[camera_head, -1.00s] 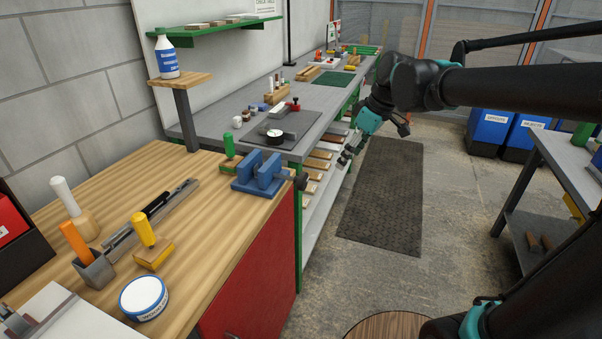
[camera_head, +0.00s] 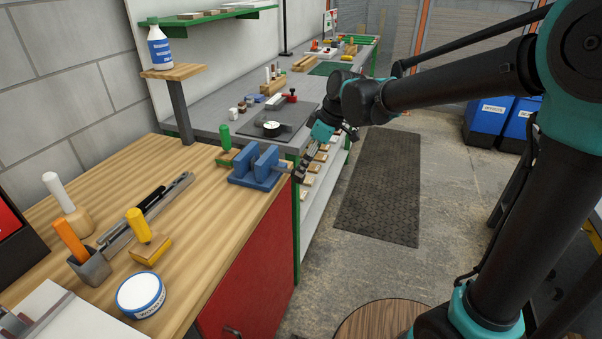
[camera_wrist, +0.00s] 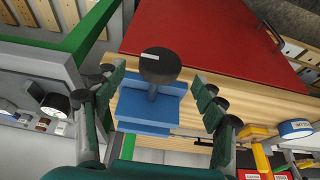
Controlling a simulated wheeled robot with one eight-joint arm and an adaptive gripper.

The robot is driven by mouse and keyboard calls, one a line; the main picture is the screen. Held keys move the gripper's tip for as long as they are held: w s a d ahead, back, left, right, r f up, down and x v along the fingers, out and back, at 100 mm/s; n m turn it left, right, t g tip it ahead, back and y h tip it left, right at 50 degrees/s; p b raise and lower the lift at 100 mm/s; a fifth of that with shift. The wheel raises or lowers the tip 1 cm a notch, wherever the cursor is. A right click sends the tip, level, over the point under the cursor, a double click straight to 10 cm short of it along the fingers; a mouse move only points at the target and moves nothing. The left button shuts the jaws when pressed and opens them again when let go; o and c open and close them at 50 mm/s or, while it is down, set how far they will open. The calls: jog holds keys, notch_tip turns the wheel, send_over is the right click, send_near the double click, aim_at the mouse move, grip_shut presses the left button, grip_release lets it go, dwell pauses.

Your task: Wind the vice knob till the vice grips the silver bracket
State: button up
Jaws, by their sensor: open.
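The blue vice (camera_head: 256,168) sits at the right edge of the wooden bench; it also shows in the wrist view (camera_wrist: 150,125). Its dark round knob (camera_wrist: 160,64) faces the wrist camera, on a short shaft. My gripper (camera_head: 300,172) is just right of the vice, its fingers pointing toward the knob side. In the wrist view my gripper (camera_wrist: 158,78) is open, one finger on each side of the knob, with visible gaps. I cannot make out the silver bracket between the jaws.
The wooden bench (camera_head: 215,190) holds a green-handled tool (camera_head: 225,140) beside the vice, a yellow-handled stamp (camera_head: 140,228) and a round tin (camera_head: 140,294). A grey bench (camera_head: 205,122) stands behind. The floor mat (camera_head: 380,190) to the right is clear.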

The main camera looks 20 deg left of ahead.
jog(key=shift+x, duration=2.5)
jog(key=shift+d, duration=0.1)
jog(key=c, duration=1.1)
jog(key=shift+w+m+g, duration=0.1)
jog(key=shift+m+g, duration=0.2)
jog(key=shift+g, duration=0.6)
jog(key=shift+c, duration=0.3)
jog(key=shift+g, duration=1.3)
jog(key=o, duration=1.2)
jog(key=shift+c, duration=0.2)
